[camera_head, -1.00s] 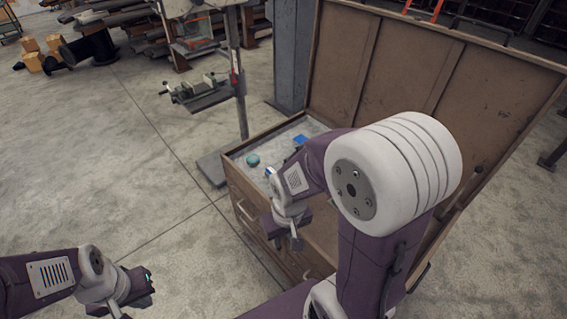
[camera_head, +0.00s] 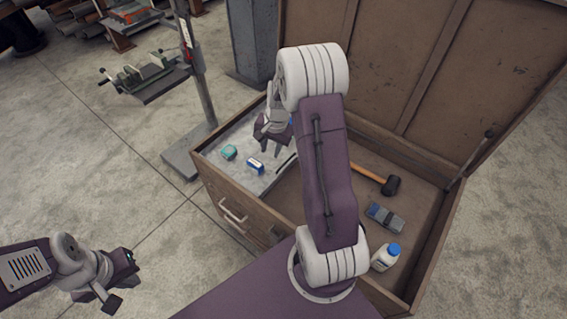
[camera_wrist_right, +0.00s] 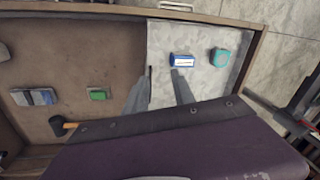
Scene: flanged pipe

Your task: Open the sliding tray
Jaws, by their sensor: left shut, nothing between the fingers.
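The sliding tray (camera_head: 236,172) is a pale grey panel across the left part of the open wooden chest; it also shows in the right wrist view (camera_wrist_right: 205,88). A teal tape-like item (camera_head: 229,152) and a blue-and-white item (camera_head: 255,166) lie on it. A thin dark bar (camera_head: 286,162) lies near the tray's inner edge. My right gripper (camera_head: 270,148) is open above the tray. In the right wrist view its fingers (camera_wrist_right: 161,77) are spread near that edge, with nothing visibly held. My left gripper (camera_head: 124,280) is shut and empty, outside the chest at lower left.
The chest floor holds a hammer (camera_head: 376,179), a grey-blue tool (camera_head: 385,217) and a white bottle (camera_head: 385,257). A green item (camera_wrist_right: 97,94) shows in the wrist view. The raised lid (camera_head: 440,70) stands behind. A drill-press stand (camera_head: 196,75) is beside the chest.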

